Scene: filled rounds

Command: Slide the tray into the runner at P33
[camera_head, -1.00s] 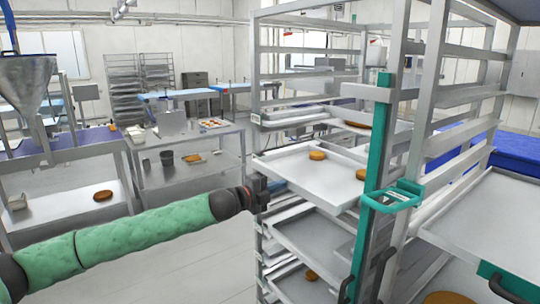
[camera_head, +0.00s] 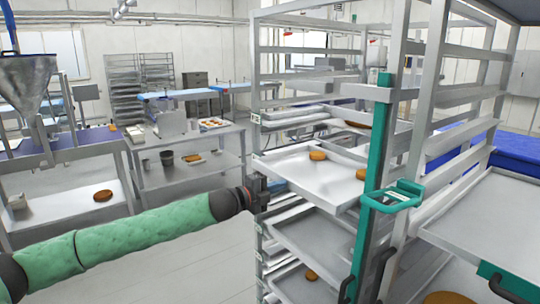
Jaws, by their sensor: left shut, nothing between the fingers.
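A tall metal rack (camera_head: 401,150) fills the right half of the head view, with runners on its sides. A tray (camera_head: 308,178) with golden rounds sits in it at mid height, its front edge toward my left gripper. More trays lie above and below it. My left gripper (camera_head: 267,188) is shut and empty at the rack's left side, at the corner of the mid-height tray; I cannot tell whether it touches the tray. I cannot read a P33 label. My right gripper is not in view.
A green upright (camera_head: 376,170) with a loop handle (camera_head: 397,195) stands in front of the rack. Another tray (camera_head: 489,225) is at the right. Steel tables (camera_head: 187,148) stand at the back left. The floor (camera_head: 190,265) below my left arm is clear.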

